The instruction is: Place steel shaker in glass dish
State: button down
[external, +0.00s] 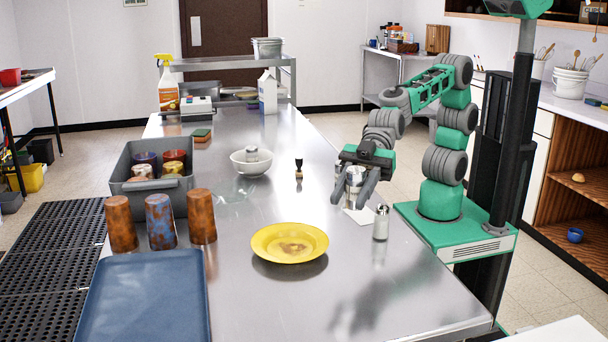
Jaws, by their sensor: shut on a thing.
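My gripper (350,198) is above the right side of the steel table, its fingers pointing down toward the front. It is shut on a small grey metallic thing (354,178), seemingly the steel shaker, mostly hidden by the fingers. A small shaker-like thing with a grey top (251,153) is in that bowl. A clear shaker with a metal top (381,224) stands upright in front of my gripper, to its right.
A yellow plate (290,233) lies front centre. A white card (361,216) lies below the gripper. Several rusty tumblers (202,216), a grey bin (128,187) and a blue tray (145,300) occupy the left.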

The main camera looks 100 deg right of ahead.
jog(key=w+d+r+m+t+h, duration=0.25)
jog(key=w+d, duration=0.25)
jog(key=d, duration=0.7)
jog(key=w+d+r+m+t+h, duration=0.1)
jog(key=w+d+r+m+h, duration=0.15)
jog(key=w+d, duration=0.6)
jog(key=s+d+m+t+h+p, duration=0.1)
jog(key=s+d+m+h, duration=0.15)
jog(key=d, duration=0.95)
jog(key=s+d+m+h+p, duration=0.1)
jog(key=s+d, duration=0.2)
jog(key=d, duration=0.9)
jog(key=n+y, duration=0.2)
send_over(233, 193)
jog(key=a, duration=0.4)
notch_tip(233, 193, down, 11)
jog(key=shift+s+d+f+p, duration=0.15)
jog(key=shift+s+f+p, duration=0.05)
jog(key=shift+f+p, duration=0.3)
notch_tip(233, 193, down, 3)
jog(key=shift+w+f, duration=0.15)
jog(key=shift+f, duration=0.05)
jog(key=shift+f+b, duration=0.35)
jog(key=shift+b, duration=0.25)
